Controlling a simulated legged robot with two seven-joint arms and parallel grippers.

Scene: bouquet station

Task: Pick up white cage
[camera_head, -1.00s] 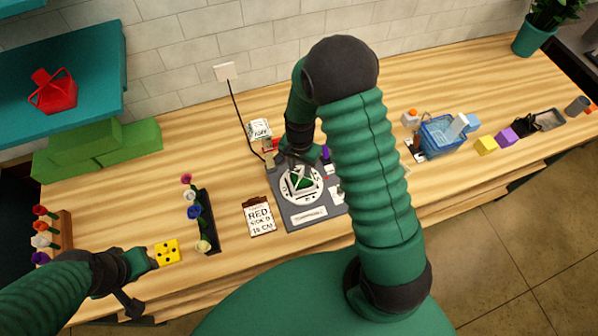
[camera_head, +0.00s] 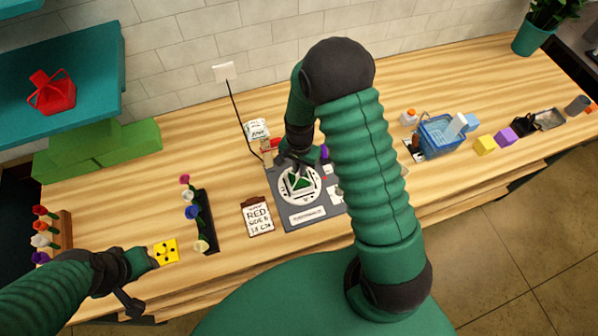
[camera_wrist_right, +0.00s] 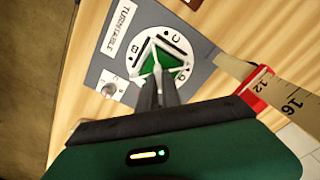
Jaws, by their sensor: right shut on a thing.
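The white cage (camera_wrist_right: 157,62) is a small open frame of thin white bars with a dark green face below it. It is over the round white disc of the grey turntable (camera_wrist_right: 108,70). In the head view the cage (camera_head: 300,181) is partly hidden by my right gripper (camera_head: 296,168). In the wrist view my right gripper (camera_wrist_right: 158,80) is shut on the top of the cage. Whether the cage touches the disc is unclear. My left gripper (camera_head: 147,260) is beside a yellow block with dark spots (camera_head: 166,252); its jaw gap is too small to judge.
A tape measure (camera_wrist_right: 262,86) lies beside the turntable. A clipboard (camera_head: 257,216) and a black flower holder (camera_head: 207,220) are to its left. A blue basket (camera_head: 438,138) and several small blocks are to the right. Bare wood lies between the holder and clipboard.

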